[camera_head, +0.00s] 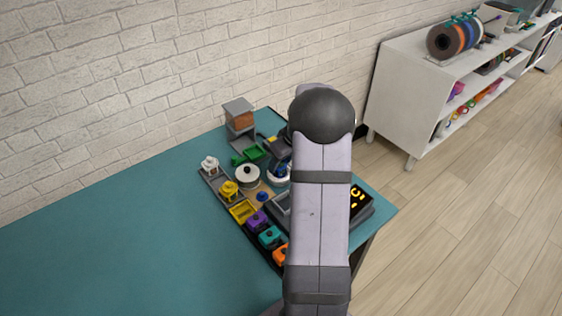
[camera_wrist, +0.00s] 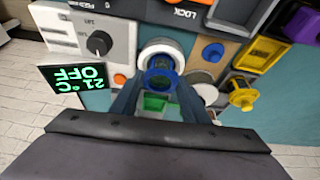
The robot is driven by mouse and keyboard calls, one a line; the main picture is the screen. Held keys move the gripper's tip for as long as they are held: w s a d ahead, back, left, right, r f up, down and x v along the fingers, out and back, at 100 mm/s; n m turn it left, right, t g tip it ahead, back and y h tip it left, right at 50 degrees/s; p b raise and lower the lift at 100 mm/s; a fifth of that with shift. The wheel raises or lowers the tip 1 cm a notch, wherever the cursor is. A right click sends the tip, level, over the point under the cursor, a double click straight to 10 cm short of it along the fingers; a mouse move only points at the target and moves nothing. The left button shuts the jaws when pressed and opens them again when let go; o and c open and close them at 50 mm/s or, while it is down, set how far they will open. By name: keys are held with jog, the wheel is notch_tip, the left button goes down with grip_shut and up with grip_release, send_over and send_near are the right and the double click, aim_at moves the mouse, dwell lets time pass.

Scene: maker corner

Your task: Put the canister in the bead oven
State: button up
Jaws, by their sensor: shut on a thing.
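My gripper (camera_wrist: 160,84) points down over the crowded table, its two blue-grey fingers closed on the sides of a blue round piece, which I take to be the canister (camera_wrist: 162,72). A white round collar (camera_wrist: 162,48) shows directly beyond the canister in the wrist view; whether the canister is in it, touching it or above it I cannot tell. A grey panel with a black dial (camera_wrist: 99,43) and a display (camera_wrist: 78,76) reading 21 °C OFF, apparently the bead oven's, is to the left of the canister.
A yellow piece (camera_head: 229,190) and a white piece (camera_head: 210,165) stand in a tray at the left of the cluster. A white spool (camera_head: 247,176) and a green bin (camera_head: 246,155) are close by. The teal table (camera_head: 110,245) is clear at the left.

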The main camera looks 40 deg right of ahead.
jog(key=shift+f+b, duration=0.5)
jog(key=shift+b, duration=0.1)
jog(key=o, duration=1.2)
jog(key=shift+c, duration=0.2)
jog(key=shift+r, duration=0.15)
notch_tip(320, 180, up, 7)
jog(key=p, duration=0.4)
jog(key=shift+p, duration=0.3)
